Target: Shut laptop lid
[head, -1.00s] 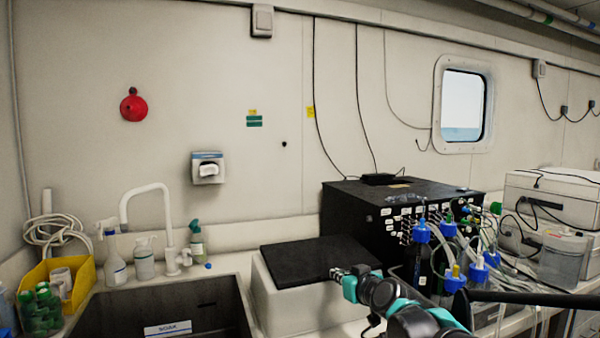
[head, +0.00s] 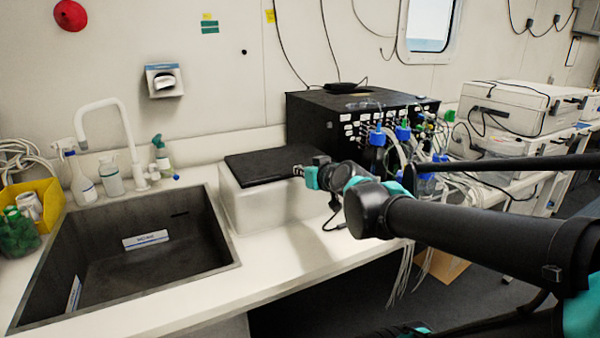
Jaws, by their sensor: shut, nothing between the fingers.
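No raised laptop screen shows in the head view. A flat black slab (head: 262,165) lies level on top of a white box (head: 268,207) on the counter; I cannot tell whether it is the laptop or the box's own lid. My gripper (head: 299,171) is at the slab's right edge, at about its height in the picture. It is shut and holds nothing. I cannot tell whether it touches the slab. My wrist hides part of the counter behind it.
A dark sink (head: 135,250) is left of the white box. A black instrument cabinet (head: 310,125) stands behind it, with blue-capped bottles (head: 377,138) and tubing to the right. A white tap (head: 125,130) rises behind the sink. The front counter strip (head: 290,250) is clear.

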